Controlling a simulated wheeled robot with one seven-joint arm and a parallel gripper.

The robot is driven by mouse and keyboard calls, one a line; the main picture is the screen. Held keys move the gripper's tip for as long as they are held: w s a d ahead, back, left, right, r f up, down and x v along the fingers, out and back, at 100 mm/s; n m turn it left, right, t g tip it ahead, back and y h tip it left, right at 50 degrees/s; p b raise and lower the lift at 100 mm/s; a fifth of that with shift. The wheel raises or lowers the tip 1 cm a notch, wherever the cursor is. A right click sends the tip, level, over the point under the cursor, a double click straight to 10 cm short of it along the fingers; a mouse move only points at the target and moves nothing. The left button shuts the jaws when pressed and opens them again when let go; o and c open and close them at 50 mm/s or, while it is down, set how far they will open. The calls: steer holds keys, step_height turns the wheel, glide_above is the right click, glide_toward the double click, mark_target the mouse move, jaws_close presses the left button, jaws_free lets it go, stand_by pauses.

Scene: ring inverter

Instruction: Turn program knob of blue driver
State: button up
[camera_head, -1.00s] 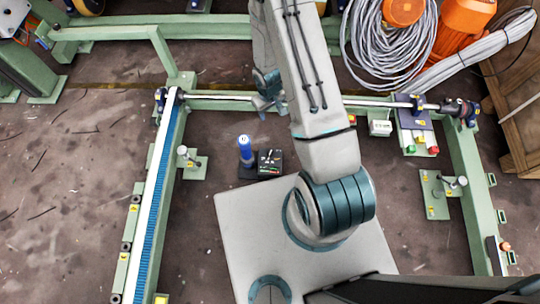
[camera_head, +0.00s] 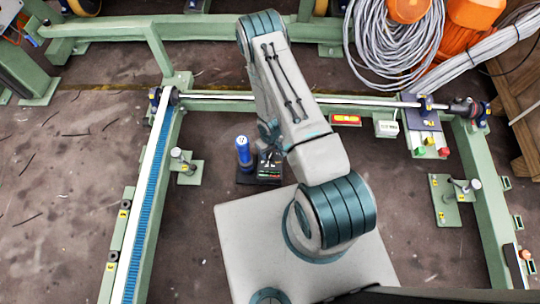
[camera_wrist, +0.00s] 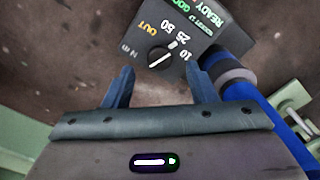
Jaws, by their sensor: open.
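The blue driver (camera_head: 243,151) stands upright on a dark base, with a black control panel (camera_head: 269,171) at its right. In the wrist view, the panel shows white, green and yellow lettering, and the blue driver (camera_wrist: 262,108) lies to the right of my fingers. The round black program knob (camera_wrist: 160,58) has a white pointer line and sits at the panel's lower left, by the numbers 10, 25 and 50. My gripper (camera_wrist: 158,75) is open and empty, its two fingers apart on either side below the knob. In the head view my gripper (camera_head: 268,134) is just above the panel.
A green frame with a horizontal rod (camera_head: 340,99) runs behind the driver. A small green post (camera_head: 182,163) stands to its left. A unit with red and green buttons (camera_head: 426,142) and coiled grey cable (camera_head: 397,45) are at the right. Open floor lies around the driver.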

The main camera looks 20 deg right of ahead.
mark_target(270, 155)
steer(key=shift+f+b, duration=0.45)
steer(key=shift+f, duration=1.35)
steer(key=c, duration=1)
steer(key=shift+o, duration=0.2)
steer(key=shift+n, duration=0.3)
steer(key=n, duration=0.3)
steer(key=shift+n, duration=2.1)
